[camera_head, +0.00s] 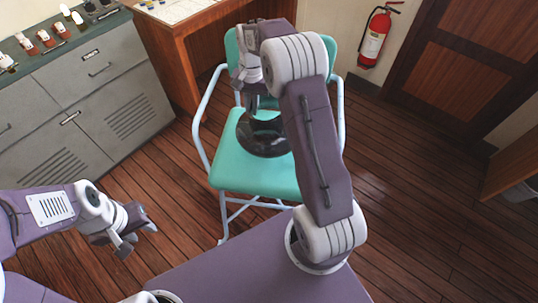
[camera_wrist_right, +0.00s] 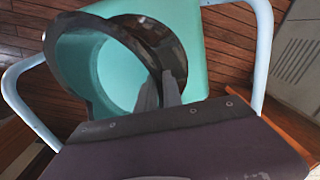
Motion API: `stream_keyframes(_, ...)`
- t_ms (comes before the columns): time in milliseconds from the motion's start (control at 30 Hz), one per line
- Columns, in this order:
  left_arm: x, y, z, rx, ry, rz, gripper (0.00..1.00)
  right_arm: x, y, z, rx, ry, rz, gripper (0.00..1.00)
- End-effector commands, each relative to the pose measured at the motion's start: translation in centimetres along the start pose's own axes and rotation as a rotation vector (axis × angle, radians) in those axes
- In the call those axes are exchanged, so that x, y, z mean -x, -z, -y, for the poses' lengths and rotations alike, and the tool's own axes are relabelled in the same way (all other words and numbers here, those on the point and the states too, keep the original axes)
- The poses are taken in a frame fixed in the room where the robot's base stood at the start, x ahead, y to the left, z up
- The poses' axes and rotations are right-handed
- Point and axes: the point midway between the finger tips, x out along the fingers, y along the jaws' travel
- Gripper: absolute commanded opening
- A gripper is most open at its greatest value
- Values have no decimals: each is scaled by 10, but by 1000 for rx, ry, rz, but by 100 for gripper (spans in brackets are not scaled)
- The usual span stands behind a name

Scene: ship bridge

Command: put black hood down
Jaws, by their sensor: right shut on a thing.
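The black hood (camera_head: 264,148) is a dark, glossy, hollow round piece over the teal chair seat (camera_head: 255,180). My right gripper (camera_head: 254,103) is above it, partly hidden by its own arm. In the right wrist view, the fingers (camera_wrist_right: 161,92) are shut on the wall of the hood (camera_wrist_right: 62,72), and the teal seat shows through its opening. I cannot tell whether the hood touches the seat. My left gripper (camera_head: 139,236) is open and empty, over the floor at the lower left.
The chair has pale blue tubular arms (camera_head: 203,118) on both sides of the hood. A grey cabinet (camera_head: 110,85) stands at left, a wooden desk (camera_head: 180,45) behind the chair. A red extinguisher (camera_head: 375,38) hangs on the wall. Plank floor at right is clear.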

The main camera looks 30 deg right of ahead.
Motion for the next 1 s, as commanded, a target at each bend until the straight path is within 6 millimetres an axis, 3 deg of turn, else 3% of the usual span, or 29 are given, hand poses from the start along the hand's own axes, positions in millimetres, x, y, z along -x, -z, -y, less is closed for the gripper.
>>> stream_keyframes(200, -4, 0, 0, 0, 0, -1, 36, -7, 2, -3, -6, 7, -3, 0)
stream_keyframes(467, -10, -1, 0, 0, 0, -1, 36, -59, 2, -6, -5, 6, -1, 0)
stream_keyframes(667, -10, -1, 0, 0, 0, -1, 36, -68, 2, -6, -4, 8, -4, 0)
stream_keyframes(900, -14, -1, 0, 0, 0, -1, 36, -102, 2, -8, -5, 7, -2, 0)
stream_keyframes(1000, -13, -1, 0, 0, 0, -1, 36, -104, 3, -8, -4, 8, -4, 0)
